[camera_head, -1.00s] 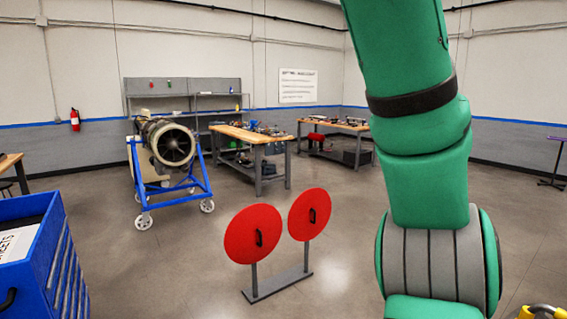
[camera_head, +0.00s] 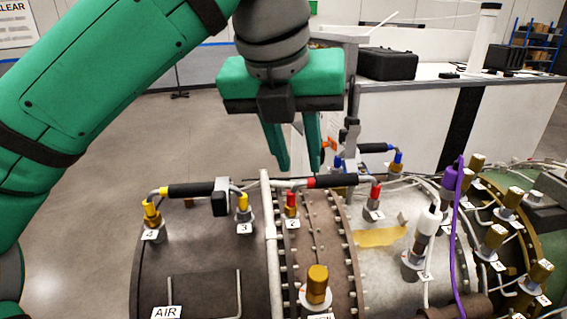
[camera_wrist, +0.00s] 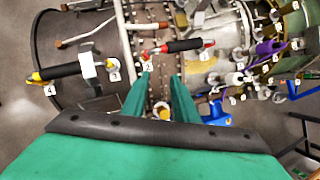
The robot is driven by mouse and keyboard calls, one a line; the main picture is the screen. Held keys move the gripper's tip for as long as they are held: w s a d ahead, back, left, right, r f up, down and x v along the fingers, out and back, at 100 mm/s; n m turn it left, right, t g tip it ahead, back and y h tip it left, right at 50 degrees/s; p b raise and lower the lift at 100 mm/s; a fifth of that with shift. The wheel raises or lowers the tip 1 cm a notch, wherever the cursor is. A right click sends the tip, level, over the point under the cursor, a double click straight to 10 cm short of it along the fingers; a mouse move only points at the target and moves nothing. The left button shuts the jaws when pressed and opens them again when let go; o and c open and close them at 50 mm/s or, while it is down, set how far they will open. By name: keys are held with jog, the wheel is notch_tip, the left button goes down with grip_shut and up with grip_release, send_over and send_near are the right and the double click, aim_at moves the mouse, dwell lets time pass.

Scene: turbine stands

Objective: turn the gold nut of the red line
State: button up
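The red line is a short hose with a black sleeve (camera_head: 335,181) and red ends on the engine casing. Its left end has a red collar (camera_head: 291,198) above a gold nut (camera_head: 291,212) by label 2. Its right end (camera_head: 374,196) sits on a silver fitting. In the wrist view the line (camera_wrist: 183,46) lies just beyond my fingertips, label 2 near the left one; the gold nut is too small to make out there. My gripper (camera_head: 300,170) points down with its fingers apart and empty. It appears above and behind the line; contact is not visible.
A yellow line (camera_head: 192,190) by labels 3 and 4 stands to the left, and a blue line (camera_head: 372,148) behind. A large gold cap (camera_head: 317,284) is in front. A purple cable (camera_head: 459,240) and several gold fittings crowd the right. A white bench (camera_head: 425,115) stands behind.

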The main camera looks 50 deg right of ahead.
aim_at(291, 206)
jog(key=shift+t+y, duration=0.4)
jog(key=shift+t, duration=0.1)
jog(key=x, duration=0.4)
jog(key=w+x, duration=0.1)
jog(key=x, duration=0.9)
jog(key=shift+w+a, duration=0.35)
jog(key=shift+c, duration=0.4)
grip_shut()
